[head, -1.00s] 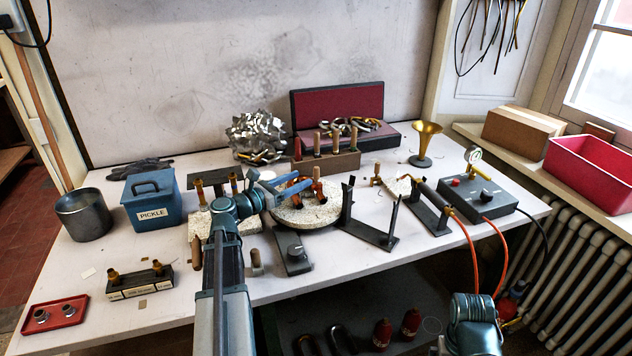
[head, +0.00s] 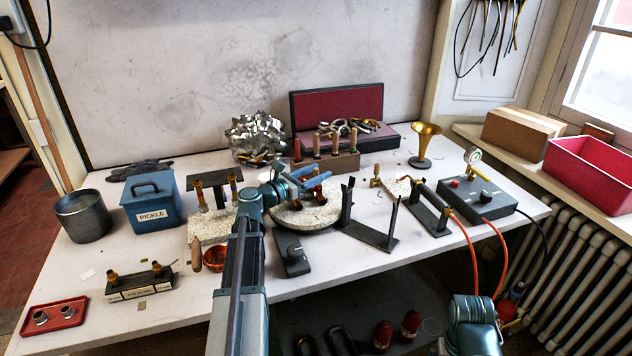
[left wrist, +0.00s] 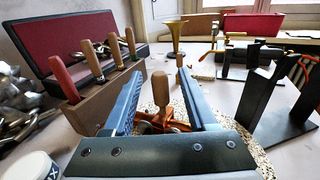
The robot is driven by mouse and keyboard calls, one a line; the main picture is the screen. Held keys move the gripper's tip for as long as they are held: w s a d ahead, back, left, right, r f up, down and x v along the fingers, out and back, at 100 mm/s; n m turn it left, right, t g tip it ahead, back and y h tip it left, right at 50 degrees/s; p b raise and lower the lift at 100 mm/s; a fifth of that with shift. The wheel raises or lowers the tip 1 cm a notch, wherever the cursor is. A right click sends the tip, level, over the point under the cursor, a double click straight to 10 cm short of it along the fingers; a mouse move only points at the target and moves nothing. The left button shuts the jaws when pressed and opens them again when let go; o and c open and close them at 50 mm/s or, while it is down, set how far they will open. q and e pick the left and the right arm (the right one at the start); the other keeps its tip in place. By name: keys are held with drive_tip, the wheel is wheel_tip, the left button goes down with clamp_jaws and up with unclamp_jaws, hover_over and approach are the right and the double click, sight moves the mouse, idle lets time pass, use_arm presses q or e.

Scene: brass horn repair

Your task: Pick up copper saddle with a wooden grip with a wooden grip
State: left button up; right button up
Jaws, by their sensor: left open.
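The copper saddle (left wrist: 165,126) shows in the left wrist view with its upright wooden grip (left wrist: 161,90) between the two blue fingers of my left gripper (left wrist: 149,78). The gripper is open, and the fingers stand apart on either side of the grip. In the head view my left gripper (head: 317,180) is over the round speckled turntable (head: 310,217). There its fingers and wrist hide most of the saddle. My right gripper is out of view; only a part of my right arm shows at the lower right.
A wooden block with several handled tools (head: 345,165) stands behind the turntable. A dark bracket (head: 372,235) stands to its right, and a grey control box (head: 292,254) sits in front. A copper pan (head: 214,258) lies left of my arm. The table's front right is clear.

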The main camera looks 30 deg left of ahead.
use_arm(q)
clamp_jaws()
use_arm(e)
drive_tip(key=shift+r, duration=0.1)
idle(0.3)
